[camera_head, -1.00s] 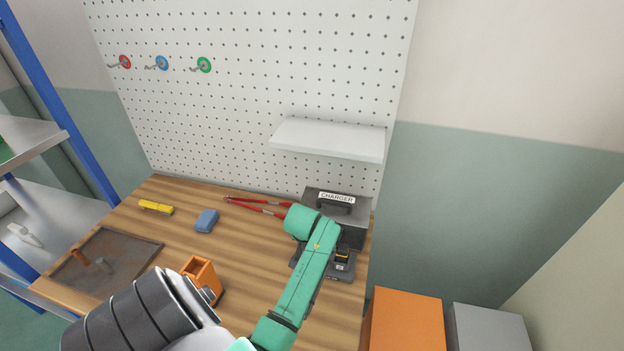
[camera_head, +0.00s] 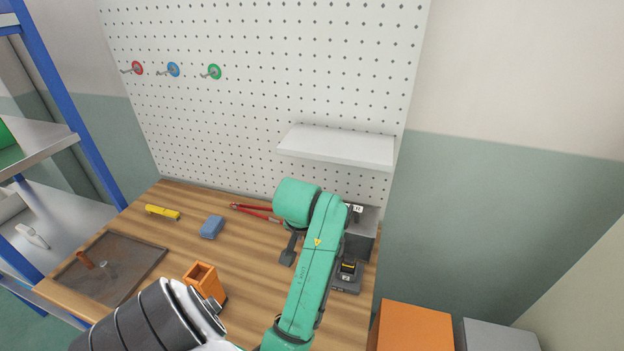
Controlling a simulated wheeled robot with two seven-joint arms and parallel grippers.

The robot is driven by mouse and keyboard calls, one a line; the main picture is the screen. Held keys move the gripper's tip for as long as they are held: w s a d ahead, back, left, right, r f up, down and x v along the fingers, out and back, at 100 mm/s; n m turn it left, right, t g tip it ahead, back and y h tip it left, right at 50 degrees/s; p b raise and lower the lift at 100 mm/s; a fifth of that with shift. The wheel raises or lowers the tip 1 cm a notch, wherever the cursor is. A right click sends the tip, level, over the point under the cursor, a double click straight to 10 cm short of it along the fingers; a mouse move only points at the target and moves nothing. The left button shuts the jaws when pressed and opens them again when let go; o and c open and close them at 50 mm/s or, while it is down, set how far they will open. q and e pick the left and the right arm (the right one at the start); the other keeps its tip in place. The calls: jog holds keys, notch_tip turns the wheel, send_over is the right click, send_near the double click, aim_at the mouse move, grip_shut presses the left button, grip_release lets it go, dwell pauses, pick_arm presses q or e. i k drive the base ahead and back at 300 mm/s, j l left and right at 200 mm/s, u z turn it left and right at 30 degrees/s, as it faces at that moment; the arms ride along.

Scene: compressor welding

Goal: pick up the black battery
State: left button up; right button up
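The black battery (camera_head: 348,268) appears as a small black block with a yellow mark. It sits in the low dark dock in front of the charger (camera_head: 360,242), at the right end of the workbench. My teal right arm passes just left of it and hides part of the charger and its label. A dark piece (camera_head: 288,251) below the arm's bend, left of the battery, looks like part of my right gripper. Its fingers are mostly hidden, so I cannot tell whether they are open. My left gripper cannot be made out.
On the wooden bench lie a yellow tool (camera_head: 162,212), a blue block (camera_head: 211,227), red-handled pliers (camera_head: 255,212), an orange holder (camera_head: 204,280) and a dark tray (camera_head: 85,285). A white shelf (camera_head: 337,147) overhangs the charger. An orange box (camera_head: 415,328) stands right of the bench.

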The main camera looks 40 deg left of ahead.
aim_at(349, 259)
jog(key=k+l, duration=1.1)
jog(key=k, duration=0.2)
